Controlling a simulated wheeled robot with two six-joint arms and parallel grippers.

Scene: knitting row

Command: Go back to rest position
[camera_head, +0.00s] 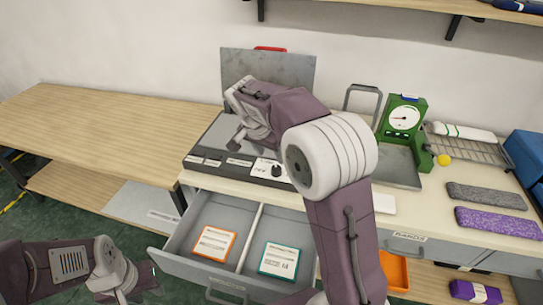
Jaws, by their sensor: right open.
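My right arm rises from the bottom of the head view and bends left over the counter (400,205). My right gripper (240,136) is open above the dark panel of a grey machine (205,150) with an upright metal plate (295,70) behind it. I see nothing held in it, though its fingertips are partly hidden. My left gripper (128,290) is low at the bottom left, in front of the open drawer and apart from it. Its fingers are small and dark, so its opening is unclear.
A grey drawer (172,240) stands open below the counter, with an orange-edged card (214,243) and a green-edged card (279,260) inside. A green dial scale (403,118), a wire rack (470,147), and grey and purple knitted pieces (490,222) lie to the right. The left wooden table (100,130) is clear.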

